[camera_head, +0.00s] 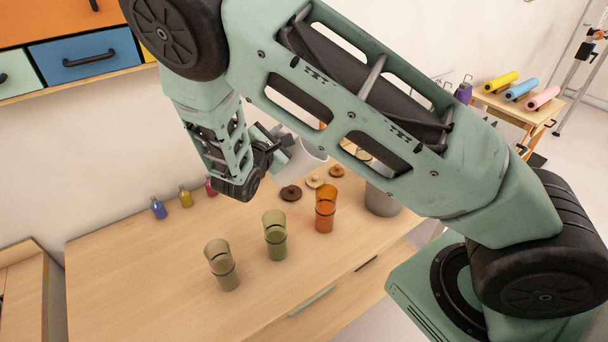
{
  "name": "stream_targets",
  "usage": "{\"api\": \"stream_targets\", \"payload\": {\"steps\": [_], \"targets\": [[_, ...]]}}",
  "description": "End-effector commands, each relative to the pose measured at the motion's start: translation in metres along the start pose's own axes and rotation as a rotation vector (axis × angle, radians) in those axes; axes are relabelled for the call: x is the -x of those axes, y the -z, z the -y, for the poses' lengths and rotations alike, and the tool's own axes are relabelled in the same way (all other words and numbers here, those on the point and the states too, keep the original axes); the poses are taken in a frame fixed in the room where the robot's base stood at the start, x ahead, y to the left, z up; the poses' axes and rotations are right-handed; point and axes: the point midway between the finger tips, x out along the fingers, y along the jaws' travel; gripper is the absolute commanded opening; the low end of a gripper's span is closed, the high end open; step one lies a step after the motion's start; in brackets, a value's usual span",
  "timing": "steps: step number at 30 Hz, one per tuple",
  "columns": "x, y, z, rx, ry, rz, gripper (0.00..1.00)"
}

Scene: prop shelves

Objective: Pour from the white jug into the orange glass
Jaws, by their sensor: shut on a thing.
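The orange glass (325,212) stands upright on the wooden table, the rightmost of a row of three glasses. My gripper (282,146) is shut on the white jug (310,158) and holds it above the table, behind and a little left of the orange glass. My arm covers much of the jug, so its spout and exact tilt cannot be told. The jug is apart from the orange glass, and no stream of liquid shows.
A green glass (275,237) and a beige glass (222,266) stand left of the orange one on the table (130,290). Round lids (290,193) lie behind it. A grey pot (381,202) stands to its right. Small bottles (185,197) line the back. The left front is clear.

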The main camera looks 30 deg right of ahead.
Motion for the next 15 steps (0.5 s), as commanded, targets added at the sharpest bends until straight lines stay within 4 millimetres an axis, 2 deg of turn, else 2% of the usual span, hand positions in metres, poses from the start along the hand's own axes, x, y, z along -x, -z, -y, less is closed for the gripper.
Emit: {"api": "stream_targets", "payload": {"steps": [15], "targets": [[-0.0001,-0.0016,-0.0005,-0.02,-0.001,-0.002,0.0]]}}
